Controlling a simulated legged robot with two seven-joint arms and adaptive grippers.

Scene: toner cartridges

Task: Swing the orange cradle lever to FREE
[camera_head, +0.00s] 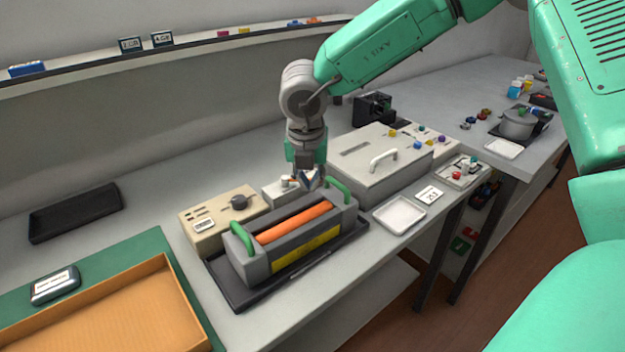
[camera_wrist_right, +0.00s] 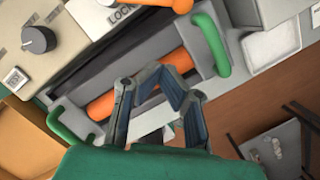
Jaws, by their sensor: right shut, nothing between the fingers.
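A grey cradle (camera_head: 247,265) with green end handles holds an orange roller (camera_head: 295,222). It also shows in the wrist view, with the orange roller (camera_wrist_right: 100,106) partly behind my fingers. My right gripper (camera_head: 312,184) is shut and empty above the cradle's far end, beside a small pale block (camera_head: 280,190). In the wrist view my right gripper (camera_wrist_right: 160,82) covers part of the cradle. A label reading LOCK (camera_wrist_right: 122,13) is at the top. The lever is not clear in the head view. My left gripper is out of view.
A beige box with a dark knob (camera_head: 239,202) stands left of the block. A large grey lidded case (camera_head: 385,150) is close behind on the right. A white tray (camera_head: 399,214) lies to the right. An orange tray (camera_head: 110,310) is at front left.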

